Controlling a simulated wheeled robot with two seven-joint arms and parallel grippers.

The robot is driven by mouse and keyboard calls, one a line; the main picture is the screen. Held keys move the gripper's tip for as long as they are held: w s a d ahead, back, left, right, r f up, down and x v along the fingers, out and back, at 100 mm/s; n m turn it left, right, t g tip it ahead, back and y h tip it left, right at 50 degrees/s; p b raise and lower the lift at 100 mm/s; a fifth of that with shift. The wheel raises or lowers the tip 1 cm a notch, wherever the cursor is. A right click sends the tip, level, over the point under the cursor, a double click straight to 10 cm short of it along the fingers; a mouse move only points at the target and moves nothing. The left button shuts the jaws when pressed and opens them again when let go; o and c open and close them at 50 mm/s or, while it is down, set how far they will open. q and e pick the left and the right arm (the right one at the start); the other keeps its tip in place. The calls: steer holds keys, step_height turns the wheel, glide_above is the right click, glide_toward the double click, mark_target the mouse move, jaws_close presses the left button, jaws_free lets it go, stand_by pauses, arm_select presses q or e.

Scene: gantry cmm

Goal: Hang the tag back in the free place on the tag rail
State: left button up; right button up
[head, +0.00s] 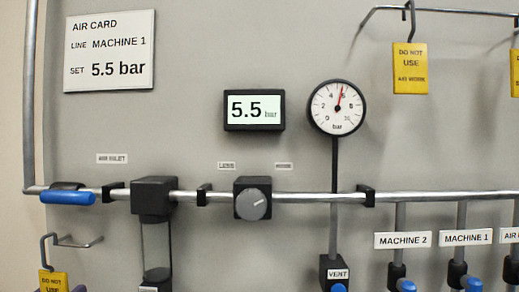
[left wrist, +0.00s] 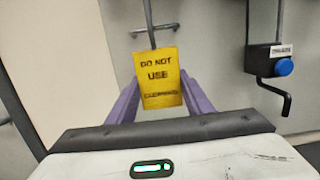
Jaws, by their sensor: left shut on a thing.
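A yellow tag (head: 53,282) with a long grey wire hook shows at the bottom left of the head view, cut off by the lower edge. In the left wrist view the tag (left wrist: 160,78) reads "DO NOT USE" and a blurred word like "CLEANING". My left gripper (left wrist: 160,98) has its purple fingers on both sides of this tag and is shut on it, hook upward. The tag rail (head: 460,12) runs along the top right of the head view. A yellow "AIR WORK" tag (head: 410,68) hangs there, and another tag (head: 515,72) is cut off at the right edge. My right gripper is not in view.
A small wall bar (head: 82,243) is right beside the held tag's hook; I cannot tell if they touch. A blue-handled valve (head: 68,197) sits above. A pipe crosses the panel with a regulator knob (head: 253,204). A vent block (left wrist: 272,60) with a crank-shaped rod stands to the right.

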arm_select(q)
steer(key=shift+s+a+b, duration=0.15)
steer(key=shift+s+b, duration=0.3)
steer(key=shift+s, duration=2.2)
